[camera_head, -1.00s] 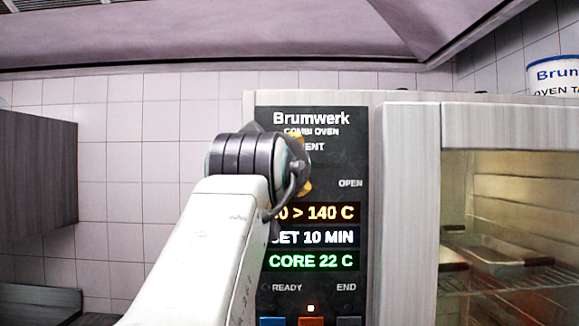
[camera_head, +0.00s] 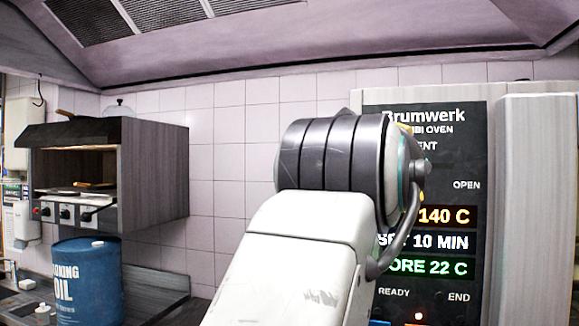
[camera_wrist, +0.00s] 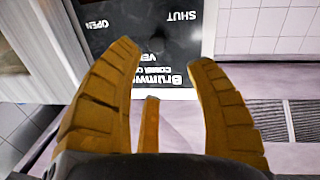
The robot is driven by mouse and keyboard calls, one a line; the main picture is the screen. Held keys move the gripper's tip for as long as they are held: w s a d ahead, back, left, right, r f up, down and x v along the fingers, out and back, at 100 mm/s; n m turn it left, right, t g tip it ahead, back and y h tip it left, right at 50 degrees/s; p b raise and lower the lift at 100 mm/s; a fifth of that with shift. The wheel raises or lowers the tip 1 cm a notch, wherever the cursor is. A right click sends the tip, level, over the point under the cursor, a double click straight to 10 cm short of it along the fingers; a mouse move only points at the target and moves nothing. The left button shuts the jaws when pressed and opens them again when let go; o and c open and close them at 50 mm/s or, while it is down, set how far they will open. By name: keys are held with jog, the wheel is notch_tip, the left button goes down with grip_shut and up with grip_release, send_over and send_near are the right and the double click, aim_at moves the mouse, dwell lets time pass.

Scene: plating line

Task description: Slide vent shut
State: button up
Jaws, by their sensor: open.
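The Brumwerk combi oven (camera_head: 537,200) stands at the right in the head view. Its black control panel (camera_head: 465,150) carries a partly covered vent label and an OPEN mark. My wrist covers the panel's left part, including the slot area. In the wrist view the panel (camera_wrist: 115,42) appears upside down, with OPEN at the left and SHUT at the right. A dark, blurred spot shows between those words; I cannot tell whether it is the vent slider. My gripper (camera_wrist: 165,55) is open, its orange fingers spread in front of the panel, with nothing seen between them.
A blue cooking oil drum (camera_head: 86,280) stands on the counter at the lower left. A grey wall unit (camera_head: 155,180) with knobs is above it. The hood (camera_head: 400,30) spans the top. Tiled wall lies between the wall unit and the oven.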

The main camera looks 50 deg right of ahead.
jog(key=shift+s+a, duration=0.2)
jog(key=shift+a, duration=0.8)
